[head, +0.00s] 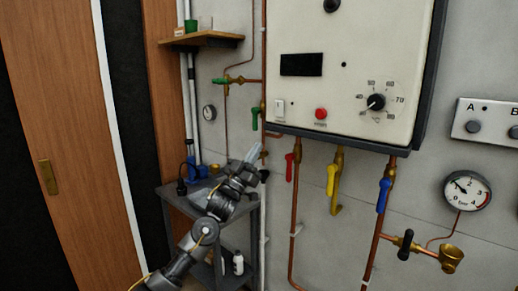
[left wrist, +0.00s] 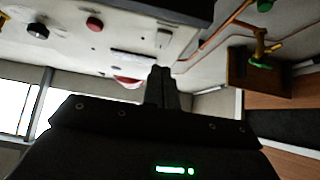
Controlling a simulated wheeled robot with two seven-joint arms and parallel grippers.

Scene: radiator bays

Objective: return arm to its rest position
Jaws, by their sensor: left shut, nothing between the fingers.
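My left arm comes in from the lower left in the head view. Its gripper (head: 253,152) is raised in front of the small grey table, just left of the boiler's lower left corner. In the left wrist view the two fingers (left wrist: 161,84) lie together, shut, with nothing seen between them. The gripper appears apart from the pipes and valves, though its exact distance from the wall cannot be told. My right gripper is in neither view.
A white boiler (head: 345,65) hangs on the wall. Red (head: 289,167), yellow (head: 331,180) and blue (head: 383,196) valve handles sit below it. A pressure gauge (head: 467,190) is at right. A grey table (head: 252,225) stands behind my arm. A wooden shelf (head: 205,39) is above.

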